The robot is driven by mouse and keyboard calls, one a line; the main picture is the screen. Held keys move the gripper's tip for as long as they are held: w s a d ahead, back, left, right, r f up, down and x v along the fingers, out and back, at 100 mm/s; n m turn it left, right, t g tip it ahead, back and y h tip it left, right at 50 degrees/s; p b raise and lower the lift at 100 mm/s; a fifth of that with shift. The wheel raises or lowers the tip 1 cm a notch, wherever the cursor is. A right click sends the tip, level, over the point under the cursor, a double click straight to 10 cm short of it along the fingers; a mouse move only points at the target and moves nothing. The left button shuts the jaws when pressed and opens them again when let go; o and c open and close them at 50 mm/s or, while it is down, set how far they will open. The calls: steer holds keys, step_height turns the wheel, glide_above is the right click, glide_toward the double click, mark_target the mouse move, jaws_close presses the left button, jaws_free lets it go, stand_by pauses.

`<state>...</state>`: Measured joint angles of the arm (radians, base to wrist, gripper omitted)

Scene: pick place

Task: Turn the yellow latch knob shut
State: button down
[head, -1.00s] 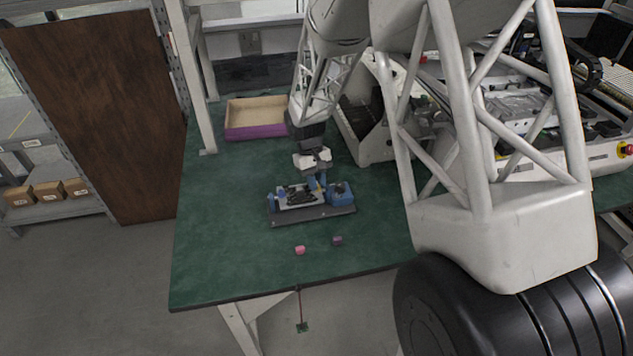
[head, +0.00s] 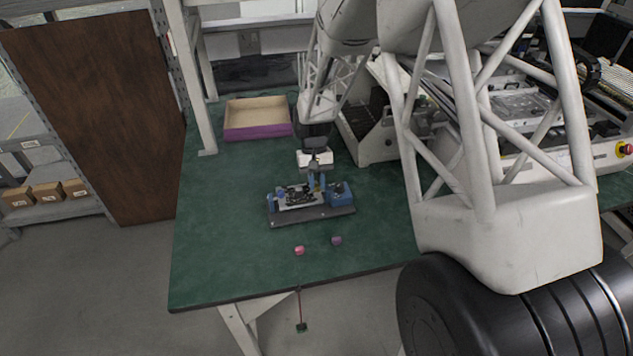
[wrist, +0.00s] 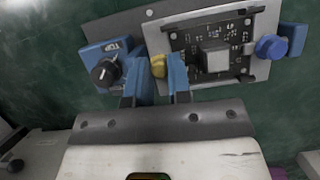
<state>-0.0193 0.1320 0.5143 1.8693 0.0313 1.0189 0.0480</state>
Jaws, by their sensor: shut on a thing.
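The yellow latch knob (wrist: 158,66) sits at the near edge of the board plate in the wrist view, partly hidden by my fingers. My gripper (wrist: 159,80) has its two blue fingers on either side of the knob and is shut on it. In the head view my gripper (head: 317,183) reaches down to the back edge of the fixture (head: 312,214). The fixture carries a dark circuit board (wrist: 212,55) on a light plate. Whether the latch is fully turned cannot be told.
A blue block with a black dial (wrist: 104,72) is beside the yellow knob, and a blue knob (wrist: 271,47) is at the plate's other end. A pink piece (head: 299,250) and a purple piece (head: 337,240) lie in front. A purple-sided tray (head: 257,131) stands behind, left.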

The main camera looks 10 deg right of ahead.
steer(key=c, duration=1.3)
jaws_free()
steer(key=shift+c, duration=0.2)
